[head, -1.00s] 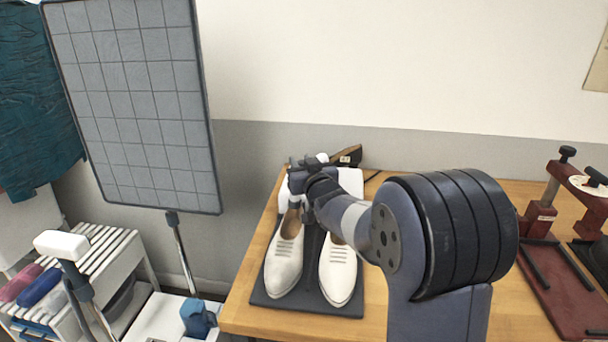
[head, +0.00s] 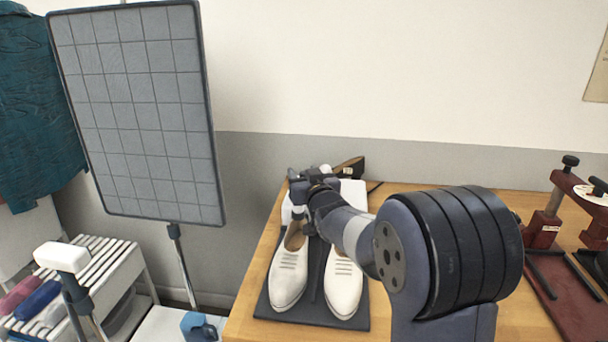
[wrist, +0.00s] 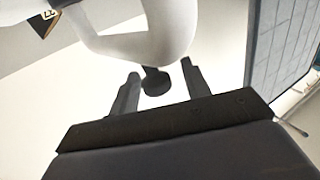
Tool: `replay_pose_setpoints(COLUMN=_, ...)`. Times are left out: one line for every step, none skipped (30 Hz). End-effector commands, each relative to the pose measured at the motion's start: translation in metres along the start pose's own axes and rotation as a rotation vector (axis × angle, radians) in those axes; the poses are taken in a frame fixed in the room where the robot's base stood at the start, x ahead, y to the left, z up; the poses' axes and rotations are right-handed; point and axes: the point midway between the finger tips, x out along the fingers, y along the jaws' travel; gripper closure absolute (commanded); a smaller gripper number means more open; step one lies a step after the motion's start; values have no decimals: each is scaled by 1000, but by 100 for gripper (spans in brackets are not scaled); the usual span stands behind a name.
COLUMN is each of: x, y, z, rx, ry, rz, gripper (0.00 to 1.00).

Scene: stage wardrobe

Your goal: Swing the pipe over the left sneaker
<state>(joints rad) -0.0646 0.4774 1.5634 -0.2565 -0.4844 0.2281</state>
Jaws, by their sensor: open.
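Two white lace-up shoes stand side by side on a dark mat (head: 312,314) on the wooden table. The left sneaker (head: 287,280) and right sneaker (head: 343,285) have their toes toward me. My gripper (head: 297,188) is above and behind the left one, partly hidden by my arm in the head view. In the wrist view, my gripper (wrist: 158,86) is open, with a dark round knob (wrist: 157,83) between its fingertips. The knob is at the lower side of a smooth white curved part, seemingly the pipe (wrist: 165,25). I cannot tell whether the fingers touch the knob.
A white unit (head: 352,192) stands behind the shoes, with a dark wedge-like object (head: 348,166) beyond. A tall grey grid panel (head: 140,115) rises left of the table. Red clamp-like tools (head: 545,228) stand at the right. Bare table lies beyond my arm.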

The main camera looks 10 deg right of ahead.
Motion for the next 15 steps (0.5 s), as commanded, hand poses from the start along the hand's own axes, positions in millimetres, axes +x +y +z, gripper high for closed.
replay_pose_setpoints(x=-1, y=0, z=0, rx=0, ry=0, rz=0, gripper=55)
replay_pose_setpoints(x=-1, y=0, z=0, rx=0, ry=0, rz=1, gripper=55)
replay_pose_setpoints(x=-3, y=0, z=0, rx=0, ry=0, rz=1, gripper=55)
replay_pose_setpoints(x=-5, y=0, z=0, rx=0, ry=0, rz=1, gripper=55)
replay_pose_setpoints(x=-8, y=0, z=0, rx=0, ry=0, rz=1, gripper=55)
replay_pose_setpoints(x=-12, y=0, z=0, rx=0, ry=0, rz=1, gripper=55)
replay_pose_setpoints(x=-16, y=1, z=0, rx=0, ry=0, rz=1, gripper=55)
replay_pose_setpoints(x=-20, y=0, z=0, rx=0, ry=0, rz=1, gripper=55)
replay_pose_setpoints(x=-27, y=0, z=0, rx=0, ry=1, rz=1, gripper=55)
replay_pose_setpoints(x=-32, y=0, z=1, rx=0, ry=1, rz=1, gripper=55)
replay_pose_setpoints(x=-38, y=0, z=0, rx=0, ry=2, rz=1, gripper=55)
replay_pose_setpoints(x=-46, y=0, z=0, rx=0, ry=1, rz=1, gripper=55)
replay_pose_setpoints(x=-51, y=0, z=0, rx=-1, ry=2, rz=1, gripper=55)
replay_pose_setpoints(x=-57, y=0, z=1, rx=-1, ry=1, rz=1, gripper=55)
replay_pose_setpoints(x=-64, y=0, z=0, rx=-1, ry=1, rz=0, gripper=55)
